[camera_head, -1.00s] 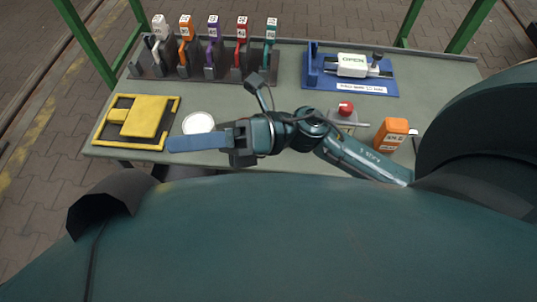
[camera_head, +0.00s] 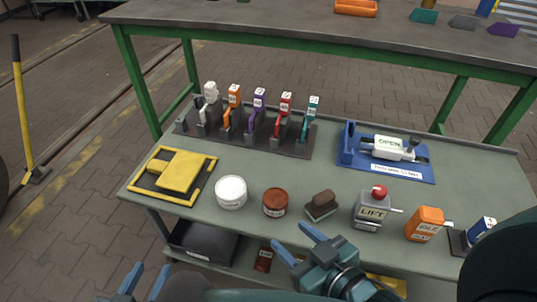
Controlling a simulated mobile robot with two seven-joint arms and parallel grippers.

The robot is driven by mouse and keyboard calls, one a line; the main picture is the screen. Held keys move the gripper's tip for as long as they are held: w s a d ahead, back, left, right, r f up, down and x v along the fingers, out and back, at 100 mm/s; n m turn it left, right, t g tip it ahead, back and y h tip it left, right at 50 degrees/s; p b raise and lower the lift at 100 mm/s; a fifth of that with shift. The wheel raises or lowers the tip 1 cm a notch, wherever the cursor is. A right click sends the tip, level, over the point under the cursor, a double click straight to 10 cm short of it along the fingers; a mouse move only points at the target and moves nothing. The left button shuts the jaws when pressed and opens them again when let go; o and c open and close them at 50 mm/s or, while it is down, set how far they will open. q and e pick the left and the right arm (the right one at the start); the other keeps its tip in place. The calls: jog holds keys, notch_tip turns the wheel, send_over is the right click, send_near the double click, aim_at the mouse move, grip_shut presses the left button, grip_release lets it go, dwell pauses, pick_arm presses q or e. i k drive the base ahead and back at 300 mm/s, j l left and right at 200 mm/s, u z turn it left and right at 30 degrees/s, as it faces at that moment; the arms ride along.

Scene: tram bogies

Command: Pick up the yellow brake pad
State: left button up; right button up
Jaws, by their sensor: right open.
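A flat yellow block with a narrow tab (camera_head: 180,171), which looks like the brake pad, lies in a yellow-edged dark tray (camera_head: 205,187) at the table's left end. My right gripper (camera_head: 293,241) is open and empty, with blue fingers spread, at the table's front edge. It is well to the right of the yellow block. My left gripper (camera_head: 146,278) is at the bottom edge of the view, below and in front of the tray. Its two blue fingers are apart with nothing seen between them; its lower part is cut off.
On the table stand a white tub (camera_head: 231,192), a brown tin (camera_head: 275,202), a brush (camera_head: 321,204), a LIFT box with red knob (camera_head: 371,209) and an orange block (camera_head: 426,224). A lever rack (camera_head: 280,146) and blue fixture (camera_head: 352,158) stand behind. A yellow item (camera_head: 390,284) shows low down.

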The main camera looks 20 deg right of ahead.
aim_at(182, 172)
jog(key=k, duration=0.95)
